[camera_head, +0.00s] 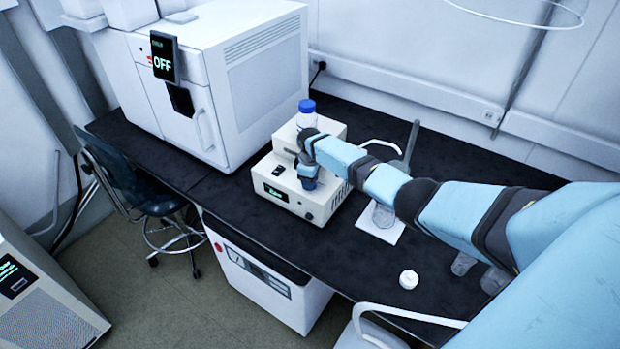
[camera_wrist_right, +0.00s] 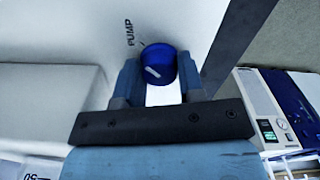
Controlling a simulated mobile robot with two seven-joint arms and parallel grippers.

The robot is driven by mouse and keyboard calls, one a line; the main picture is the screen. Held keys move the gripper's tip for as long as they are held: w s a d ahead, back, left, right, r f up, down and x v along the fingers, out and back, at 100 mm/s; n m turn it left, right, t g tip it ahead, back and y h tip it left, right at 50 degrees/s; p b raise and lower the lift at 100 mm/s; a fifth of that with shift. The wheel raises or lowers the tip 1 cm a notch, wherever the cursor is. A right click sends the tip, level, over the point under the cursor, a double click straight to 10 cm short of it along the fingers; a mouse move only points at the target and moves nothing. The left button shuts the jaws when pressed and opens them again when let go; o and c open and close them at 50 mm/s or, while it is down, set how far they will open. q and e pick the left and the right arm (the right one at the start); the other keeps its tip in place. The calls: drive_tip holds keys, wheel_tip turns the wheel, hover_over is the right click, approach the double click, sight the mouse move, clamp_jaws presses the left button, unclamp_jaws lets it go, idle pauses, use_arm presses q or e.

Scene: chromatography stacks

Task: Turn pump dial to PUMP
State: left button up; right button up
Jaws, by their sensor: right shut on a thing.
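The pump (camera_head: 262,190) is a cream box on the black bench with a small lit display on its front. A white mark shows on the dial's lower left part. The word PUMP is printed just off the dial's upper left. My left gripper is not in view.
A blue-capped bottle (camera_head: 306,117) stands on the pump unit, close behind my wrist. A large white instrument (camera_head: 262,95) with an OFF screen (camera_head: 164,57) is to the left. A small white round object (camera_head: 408,279) and glassware (camera_head: 383,215) are on the bench to the right.

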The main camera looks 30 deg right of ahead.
drive_tip(key=shift+r+m, duration=0.1)
drive_tip(key=shift+m, duration=0.3)
drive_tip(key=o, duration=0.9)
drive_tip(key=shift+r, duration=0.1)
wheel_tip(320, 180, up, 14)
drive_tip(key=shift+f+b, duration=0.2)
drive_tip(key=shift+b, duration=0.2)
drive_tip(key=shift+f, duration=0.1)
